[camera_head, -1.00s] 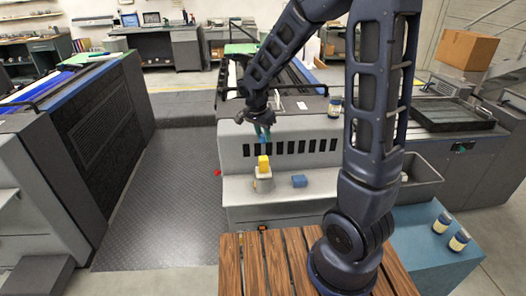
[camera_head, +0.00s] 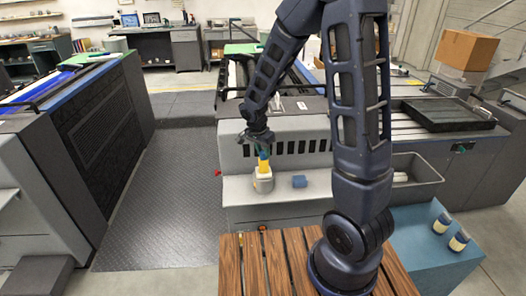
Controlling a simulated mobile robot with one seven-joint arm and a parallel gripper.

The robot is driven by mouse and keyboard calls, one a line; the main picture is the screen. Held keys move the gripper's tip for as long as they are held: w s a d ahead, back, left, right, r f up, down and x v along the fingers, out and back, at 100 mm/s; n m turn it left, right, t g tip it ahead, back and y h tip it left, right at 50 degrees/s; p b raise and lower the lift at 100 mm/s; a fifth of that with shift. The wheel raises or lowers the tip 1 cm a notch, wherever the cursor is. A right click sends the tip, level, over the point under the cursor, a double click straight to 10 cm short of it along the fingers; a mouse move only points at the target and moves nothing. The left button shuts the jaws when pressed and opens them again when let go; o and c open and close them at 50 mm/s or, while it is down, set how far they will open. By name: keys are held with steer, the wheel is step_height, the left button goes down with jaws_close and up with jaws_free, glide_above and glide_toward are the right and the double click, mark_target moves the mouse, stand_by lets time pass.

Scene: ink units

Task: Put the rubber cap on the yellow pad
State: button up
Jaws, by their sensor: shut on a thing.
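My gripper (camera_head: 264,154) is above the grey ledge (camera_head: 240,188) with its teal fingers pointing down. The fingers meet the upper part of a small yellow block (camera_head: 264,167) and appear shut on it. The block is upright on top of a pale grey, rounded piece (camera_head: 263,184) that stands on the ledge. A small blue block (camera_head: 299,181) lies on the ledge just right of it, apart from the gripper. I cannot tell from this view which piece is the rubber cap. No separate flat yellow pad can be made out.
The slotted grey machine front (camera_head: 300,147) rises directly behind the ledge. A grey bin (camera_head: 420,180) is to the right, and two jars (camera_head: 459,241) stand on a teal cabinet (camera_head: 425,255). A slatted wooden top (camera_head: 250,270) is in front. The ledge's right part is clear.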

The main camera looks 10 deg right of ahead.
steer(key=shift+f, duration=0.1)
steer(key=o, duration=1)
steer(key=shift+c, duration=0.2)
steer(key=v, duration=1.2)
steer(key=s+d+r+n+t+y, duration=0.1)
steer(key=s+d+r+n, duration=0.1)
steer(key=s+d+r, duration=0.4)
steer(key=s+d+r+n, duration=0.1)
steer(key=d+r+n, duration=0.15)
steer(key=d, duration=0.45)
steer(key=s+d+r+n+t, duration=0.1)
steer(key=s+d+r+n, duration=0.1)
steer(key=s, duration=0.3)
steer(key=s+d+r+n+t+y, duration=0.1)
steer(key=s+d+r+n, duration=0.1)
steer(key=s+d, duration=0.3)
steer(key=shift+s+d, duration=0.2)
steer(key=shift+s, duration=0.55)
